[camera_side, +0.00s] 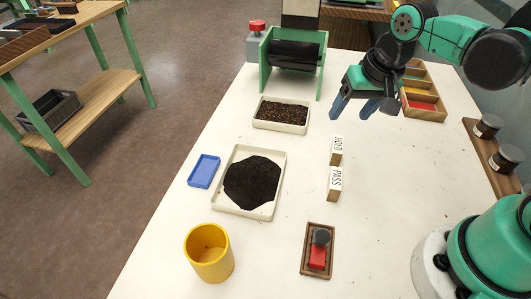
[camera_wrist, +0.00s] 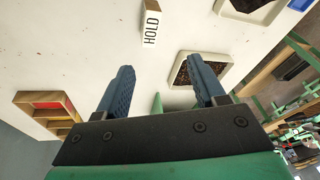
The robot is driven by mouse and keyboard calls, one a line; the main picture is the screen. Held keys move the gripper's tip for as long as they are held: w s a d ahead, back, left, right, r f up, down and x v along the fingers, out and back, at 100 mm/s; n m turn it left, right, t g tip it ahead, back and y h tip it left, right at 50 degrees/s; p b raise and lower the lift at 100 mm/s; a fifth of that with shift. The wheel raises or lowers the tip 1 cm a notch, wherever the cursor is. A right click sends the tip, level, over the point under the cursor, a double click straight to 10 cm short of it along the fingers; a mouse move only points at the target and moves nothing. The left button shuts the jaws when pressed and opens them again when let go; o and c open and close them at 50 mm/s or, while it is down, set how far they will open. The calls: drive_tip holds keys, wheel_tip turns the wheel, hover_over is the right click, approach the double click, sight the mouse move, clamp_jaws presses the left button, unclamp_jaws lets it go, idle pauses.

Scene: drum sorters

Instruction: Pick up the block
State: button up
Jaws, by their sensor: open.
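Two small wooden blocks with white labelled faces stand on the white table. The HOLD block (camera_side: 337,150) is nearer my gripper, and the PASS block (camera_side: 334,184) stands just in front of it. My gripper (camera_side: 352,108) is open and empty, above the table and behind the HOLD block in the side view. In the wrist view my gripper (camera_wrist: 161,66) shows two blue fingers spread apart. The HOLD block (camera_wrist: 150,27) lies beyond the fingertips there, touched by neither. The PASS block is out of the wrist view.
A tray of dark soil (camera_side: 281,174), a tray of brown grains (camera_side: 259,122), a blue tray (camera_side: 204,171) and a yellow cup (camera_side: 209,253) stand left. A wooden tray (camera_side: 305,263) with a red piece is in front. A divided colored box (camera_side: 428,112) stands right.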

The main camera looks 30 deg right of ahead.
sight(338, 144)
drive_tip(key=f+m+g, duration=0.1)
drive_tip(key=f, duration=0.1)
drive_tip(key=w+f+m+g, duration=0.1)
drive_tip(key=m, duration=0.1)
drive_tip(key=shift+w+d+f+m+g, duration=0.15)
drive_tip(key=shift+f+m+g, duration=0.15)
drive_tip(key=shift+f+g, duration=0.1)
drive_tip(key=shift+f+m+g, duration=0.3)
drive_tip(key=shift+f+m, duration=0.1)
drive_tip(key=shift+f, duration=2.95)
clamp_jaws()
